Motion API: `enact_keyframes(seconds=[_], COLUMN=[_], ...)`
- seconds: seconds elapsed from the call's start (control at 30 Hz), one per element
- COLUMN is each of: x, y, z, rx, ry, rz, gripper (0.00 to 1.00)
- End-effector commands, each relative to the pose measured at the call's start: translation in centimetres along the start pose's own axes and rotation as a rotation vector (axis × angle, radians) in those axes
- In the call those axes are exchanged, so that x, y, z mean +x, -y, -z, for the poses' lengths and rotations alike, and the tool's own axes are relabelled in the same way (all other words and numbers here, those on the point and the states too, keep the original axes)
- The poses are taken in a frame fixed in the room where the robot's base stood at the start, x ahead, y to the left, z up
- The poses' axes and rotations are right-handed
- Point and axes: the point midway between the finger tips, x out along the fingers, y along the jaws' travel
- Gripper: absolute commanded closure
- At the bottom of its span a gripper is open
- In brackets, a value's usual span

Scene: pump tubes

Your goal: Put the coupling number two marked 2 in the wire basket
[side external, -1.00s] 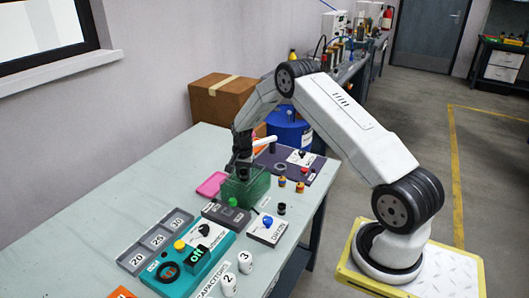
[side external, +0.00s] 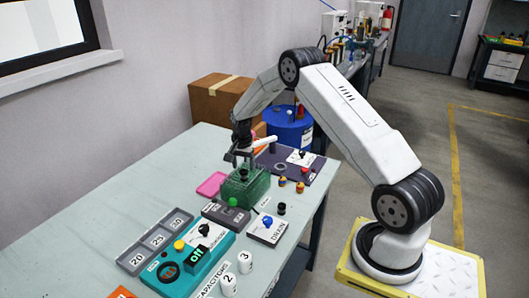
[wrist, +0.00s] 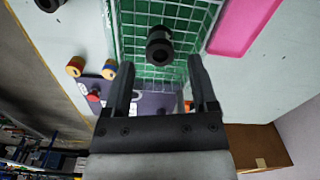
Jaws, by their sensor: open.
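The green wire basket (side external: 256,192) stands on the table below my gripper. It also fills the top middle of the wrist view (wrist: 128,30). A black coupling (wrist: 158,48) shows within the basket's outline, apart from both fingers; no number is readable on it. In the side view it is a dark spot (side external: 243,175) at the basket's top. My gripper (side external: 240,160) is just above the basket. In the wrist view its fingers (wrist: 157,65) are spread with nothing between them. Another black coupling (side external: 281,208) stands on the table to the right of the basket.
Two banded yellow fittings (side external: 291,184) stand right of the basket. A pink tray (side external: 211,185) lies to its left. A dark panel (side external: 318,170) is behind; a teal unit (side external: 185,275) and white cylinders marked 2 (side external: 229,286) and 3 (side external: 245,263) are in front. The table's left side is clear.

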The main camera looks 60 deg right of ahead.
Motion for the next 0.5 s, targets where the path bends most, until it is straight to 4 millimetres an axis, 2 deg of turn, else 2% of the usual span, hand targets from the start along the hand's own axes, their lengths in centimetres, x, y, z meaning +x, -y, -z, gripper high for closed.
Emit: enact_keyframes(seconds=[0.3,0.5], x=[-5.3,-7.4], y=[0.0,0.0], z=[0.0,0.0], rx=[0.0,0.0], ry=[-0.003,-0.002], rz=[0.002,0.0], gripper=[0.26,0.26])
